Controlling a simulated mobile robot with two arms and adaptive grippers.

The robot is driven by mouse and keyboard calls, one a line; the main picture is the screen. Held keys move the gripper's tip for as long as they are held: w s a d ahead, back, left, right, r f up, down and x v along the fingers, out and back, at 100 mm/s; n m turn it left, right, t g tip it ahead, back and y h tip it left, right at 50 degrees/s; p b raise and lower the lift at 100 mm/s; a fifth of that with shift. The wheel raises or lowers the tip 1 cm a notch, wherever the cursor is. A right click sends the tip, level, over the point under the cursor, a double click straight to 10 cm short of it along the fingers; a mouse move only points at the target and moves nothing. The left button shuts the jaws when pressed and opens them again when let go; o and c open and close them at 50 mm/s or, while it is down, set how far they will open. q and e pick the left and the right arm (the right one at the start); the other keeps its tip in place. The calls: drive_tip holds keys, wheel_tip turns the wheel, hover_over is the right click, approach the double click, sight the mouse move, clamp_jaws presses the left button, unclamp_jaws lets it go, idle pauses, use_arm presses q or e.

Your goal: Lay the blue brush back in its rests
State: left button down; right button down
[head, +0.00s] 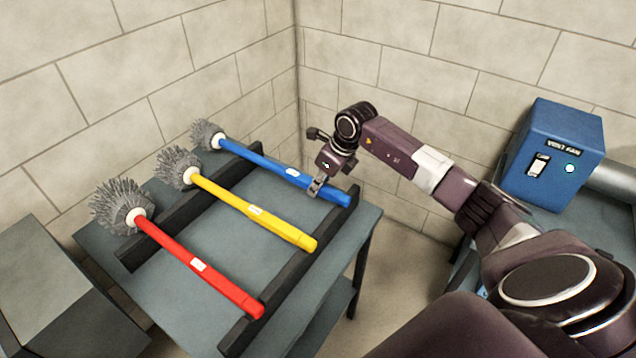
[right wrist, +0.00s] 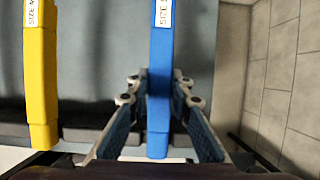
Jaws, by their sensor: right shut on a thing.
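The blue brush (head: 265,166) has a grey bristle head at the upper left and lies across the two dark rest bars, the back rest (head: 186,213) and the front rest (head: 290,274). Whether its handle sits down in both rests or just above them, I cannot tell. My right gripper (head: 316,187) is shut on the blue handle near its front end. In the right wrist view the blue handle (right wrist: 160,80) runs between the two fingers, and its label shows above them. My left gripper is not in view.
A yellow brush (head: 250,210) and a red brush (head: 195,265) lie across the same bars, left of the blue one. The bars stand on a grey table (head: 225,262). A blue box (head: 552,155) stands at the right. Block walls close off the back.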

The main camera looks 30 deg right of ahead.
idle(0.4)
drive_tip(key=c, duration=1.7)
unclamp_jaws()
drive_tip(key=shift+w, duration=0.1)
drive_tip(key=shift+o, duration=0.2)
drive_tip(key=v, duration=1.2)
drive_tip(key=shift+f, duration=0.1)
